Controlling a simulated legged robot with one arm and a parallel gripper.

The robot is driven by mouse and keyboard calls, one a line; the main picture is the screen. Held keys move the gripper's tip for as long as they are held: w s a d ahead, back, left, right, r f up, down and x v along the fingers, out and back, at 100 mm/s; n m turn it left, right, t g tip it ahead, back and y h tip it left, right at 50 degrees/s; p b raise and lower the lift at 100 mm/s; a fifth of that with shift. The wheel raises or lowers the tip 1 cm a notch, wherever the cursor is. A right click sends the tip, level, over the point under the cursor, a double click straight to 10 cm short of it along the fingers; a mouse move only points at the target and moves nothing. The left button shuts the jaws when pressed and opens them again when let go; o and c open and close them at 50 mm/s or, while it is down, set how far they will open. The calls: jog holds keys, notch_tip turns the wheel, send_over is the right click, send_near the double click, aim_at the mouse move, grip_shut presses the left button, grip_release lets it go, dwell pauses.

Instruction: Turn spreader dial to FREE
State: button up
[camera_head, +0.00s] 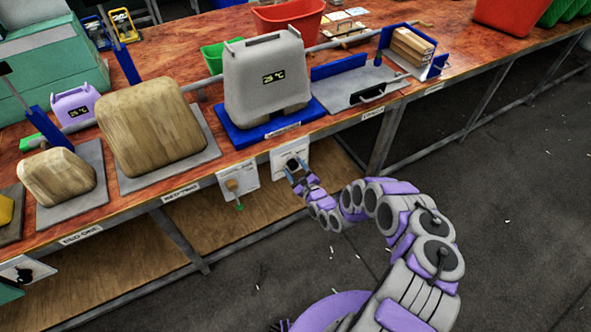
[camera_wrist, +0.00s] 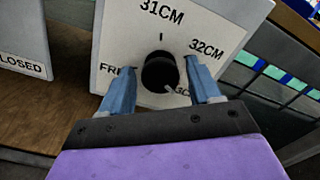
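The spreader dial (camera_wrist: 160,71) is a round black knob on a white panel (camera_wrist: 215,22) in the wrist view. Its labels read 31CM at the top, 32CM at the right, FREE at the left, partly hidden, and another CM label at the lower right, mostly covered. A small pale mark on the knob's lower right edge points towards that lower right label. My gripper (camera_wrist: 158,72) is open, with one blue-grey finger on each side of the knob and small gaps apparent. In the head view my gripper (camera_head: 296,170) is at the white panel (camera_head: 303,151) on the bench front.
Another white panel (camera_head: 236,181) with a tan and green lever is left of the dial; a CLOSED label (camera_wrist: 22,66) shows on it. The dark floor at right is open.

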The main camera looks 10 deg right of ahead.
jog(key=c, duration=0.9)
jog(key=shift+o, duration=0.2)
